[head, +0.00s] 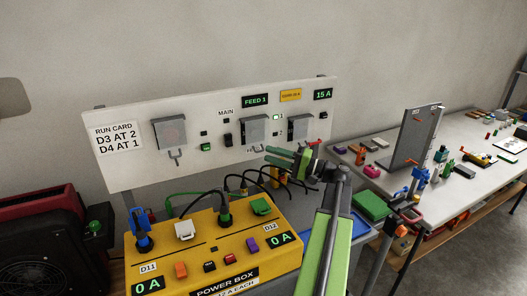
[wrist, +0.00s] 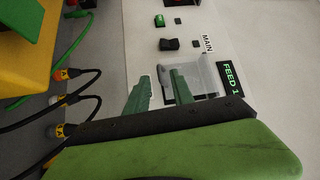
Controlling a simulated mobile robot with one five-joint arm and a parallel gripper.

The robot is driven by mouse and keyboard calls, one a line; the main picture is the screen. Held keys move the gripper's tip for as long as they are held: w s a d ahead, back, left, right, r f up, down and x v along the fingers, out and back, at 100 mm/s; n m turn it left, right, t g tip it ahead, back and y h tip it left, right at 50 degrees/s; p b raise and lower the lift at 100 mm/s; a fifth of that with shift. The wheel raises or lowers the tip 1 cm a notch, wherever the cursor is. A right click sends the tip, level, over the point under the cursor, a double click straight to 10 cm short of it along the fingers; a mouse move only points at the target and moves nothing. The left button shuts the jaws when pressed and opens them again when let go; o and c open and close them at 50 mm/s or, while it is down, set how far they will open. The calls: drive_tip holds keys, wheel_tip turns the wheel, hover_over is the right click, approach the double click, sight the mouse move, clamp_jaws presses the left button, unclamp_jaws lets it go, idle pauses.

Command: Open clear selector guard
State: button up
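A white panel (head: 215,150) carries three clear, greyish guards: a left one (head: 170,133), a middle one (head: 254,128) below the FEED 1 sign, and a right one (head: 299,127). The middle guard also shows in the wrist view (wrist: 200,74), hanging over a dark selector. My gripper (head: 272,157) is just below and in front of the middle guard. In the wrist view my gripper (wrist: 161,77) has its two green fingers apart with nothing between them. The right finger overlaps the guard in the picture; I cannot tell whether it touches. The selector's details are blurred.
A yellow power box (head: 205,243) with plugs and black and green cables stands in front of the panel. A dark switch (wrist: 169,44) and a green button (wrist: 159,20) sit near the guard. A cluttered table (head: 455,180) is at the right.

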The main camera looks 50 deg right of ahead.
sight(258, 137)
drive_tip(key=x, duration=0.3)
drive_tip(key=shift+w+a, duration=0.1)
drive_tip(key=shift+w, duration=0.05)
clamp_jaws()
idle(1.2)
drive_tip(key=shift+r+p, duration=0.1)
drive_tip(key=shift+p, duration=0.3)
